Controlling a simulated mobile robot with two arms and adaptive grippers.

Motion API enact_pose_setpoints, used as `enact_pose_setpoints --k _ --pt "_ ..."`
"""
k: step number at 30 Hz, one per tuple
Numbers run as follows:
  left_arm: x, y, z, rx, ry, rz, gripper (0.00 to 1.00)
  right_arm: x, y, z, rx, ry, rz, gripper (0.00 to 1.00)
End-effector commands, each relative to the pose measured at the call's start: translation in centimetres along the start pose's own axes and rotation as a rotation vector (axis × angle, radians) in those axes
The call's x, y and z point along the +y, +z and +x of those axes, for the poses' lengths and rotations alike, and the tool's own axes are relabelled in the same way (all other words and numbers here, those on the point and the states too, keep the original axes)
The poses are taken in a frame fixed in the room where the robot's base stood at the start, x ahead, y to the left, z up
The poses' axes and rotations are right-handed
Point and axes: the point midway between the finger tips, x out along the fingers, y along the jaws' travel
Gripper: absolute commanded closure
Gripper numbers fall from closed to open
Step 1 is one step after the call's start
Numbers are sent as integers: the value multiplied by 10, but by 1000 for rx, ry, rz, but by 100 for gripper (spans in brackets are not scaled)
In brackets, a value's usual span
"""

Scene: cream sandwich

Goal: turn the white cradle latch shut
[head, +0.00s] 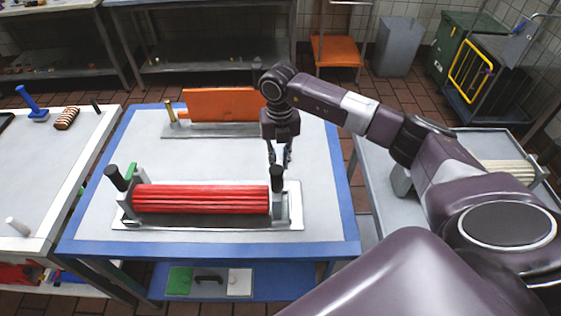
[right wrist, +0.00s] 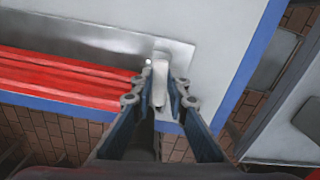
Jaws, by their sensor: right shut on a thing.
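A cradle (head: 294,222) with a pale base plate and an upright black handle at each end lies on the blue-edged table. It holds a bundle of red rods (head: 200,198), also seen in the right wrist view (right wrist: 70,80). A white latch (right wrist: 160,82) is at the right end of the cradle, just past the rod ends, its length running across the rods' direction. My right gripper (head: 279,163) reaches down from above at that end. In the right wrist view its fingers (right wrist: 160,100) are shut on the latch, one on each side. My left gripper is out of view.
A green part (head: 131,172) stands at the cradle's left end. An orange block (head: 222,104) stands on a plate at the table's back. The right black handle (head: 277,178) is close to my fingers. The table's left and right margins are clear.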

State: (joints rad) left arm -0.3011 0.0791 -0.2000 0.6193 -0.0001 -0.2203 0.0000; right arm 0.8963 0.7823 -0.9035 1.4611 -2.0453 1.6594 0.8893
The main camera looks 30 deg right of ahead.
Motion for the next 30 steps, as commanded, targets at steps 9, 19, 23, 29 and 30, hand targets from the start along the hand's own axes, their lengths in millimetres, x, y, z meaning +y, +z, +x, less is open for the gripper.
enact_pose_setpoints --k 9,19,23,29,30 --pt "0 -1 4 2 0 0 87 2 1 -1 -2 0 142 100" --pt "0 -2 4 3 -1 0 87 2 1 -1 -2 1 178 100" --pt "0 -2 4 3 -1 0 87 2 1 -1 -2 1 178 100" --pt "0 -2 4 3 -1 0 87 2 1 -1 -2 1 177 75" --pt "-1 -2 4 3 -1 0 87 2 1 -1 -2 1 177 70"
